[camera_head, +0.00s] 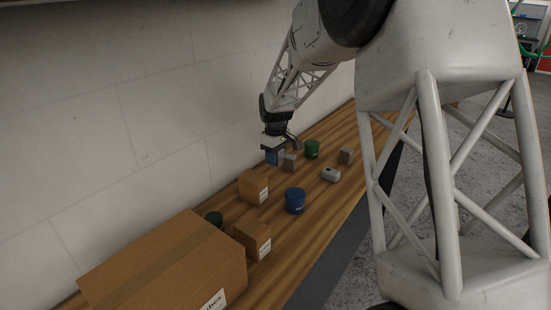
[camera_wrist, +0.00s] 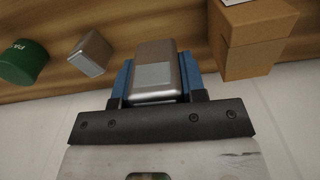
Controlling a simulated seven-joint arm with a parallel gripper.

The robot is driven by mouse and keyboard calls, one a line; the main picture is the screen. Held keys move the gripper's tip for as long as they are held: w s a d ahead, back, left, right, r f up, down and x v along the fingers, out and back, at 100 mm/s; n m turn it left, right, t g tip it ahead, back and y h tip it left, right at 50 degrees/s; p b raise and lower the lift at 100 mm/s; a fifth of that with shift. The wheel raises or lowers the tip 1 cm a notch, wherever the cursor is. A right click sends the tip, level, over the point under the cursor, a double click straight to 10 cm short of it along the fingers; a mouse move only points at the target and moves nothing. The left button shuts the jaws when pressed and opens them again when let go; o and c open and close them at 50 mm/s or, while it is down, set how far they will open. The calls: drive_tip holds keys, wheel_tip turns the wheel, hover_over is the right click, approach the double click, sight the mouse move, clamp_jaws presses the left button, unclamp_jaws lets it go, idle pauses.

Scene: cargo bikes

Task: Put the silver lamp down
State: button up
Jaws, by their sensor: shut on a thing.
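The silver lamp (camera_wrist: 155,65) is a rounded metallic block with a paler grey square face. In the wrist view it sits between the two blue fingers of my gripper (camera_wrist: 160,80), which are shut on it. In the head view my gripper (camera_head: 275,157) is low over the back of the wooden table, close to the wall. A grey block (camera_head: 290,162) shows right beside the fingers there; I cannot tell whether it is the held lamp or another block. Whether the lamp touches the table is not clear.
The wooden table (camera_head: 325,215) holds a cardboard box (camera_head: 253,188) near my gripper, a green tin (camera_head: 312,149), a blue tin (camera_head: 295,201), a silver-white item (camera_head: 330,175) and a grey block (camera_head: 346,156). A silver block (camera_wrist: 90,53) lies left of the lamp in the wrist view. A large carton (camera_head: 170,265) stands nearest.

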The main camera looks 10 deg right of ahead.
idle(0.6)
drive_tip(key=s+a+r, duration=0.5)
drive_tip(key=s+a, duration=0.5)
drive_tip(key=s, duration=0.2)
drive_tip(key=s+a+r, duration=0.4)
drive_tip(key=s+a, duration=0.5)
drive_tip(key=s, duration=0.4)
drive_tip(key=s+a, duration=0.1)
drive_tip(key=s, duration=0.3)
drive_tip(key=s+a+r, duration=0.1)
drive_tip(key=s, duration=0.4)
drive_tip(key=s+a+r, duration=0.1)
drive_tip(key=s, duration=0.4)
drive_tip(key=shift+s+a+r, duration=0.1)
drive_tip(key=shift+s+a, duration=0.1)
drive_tip(key=shift+a, duration=0.1)
drive_tip(key=s+d+f, duration=0.1)
drive_tip(key=s+d, duration=0.1)
drive_tip(key=s, duration=1.5)
drive_tip(key=shift+a, duration=0.1)
hover_over(145, 283)
drive_tip(key=shift+f, duration=0.7)
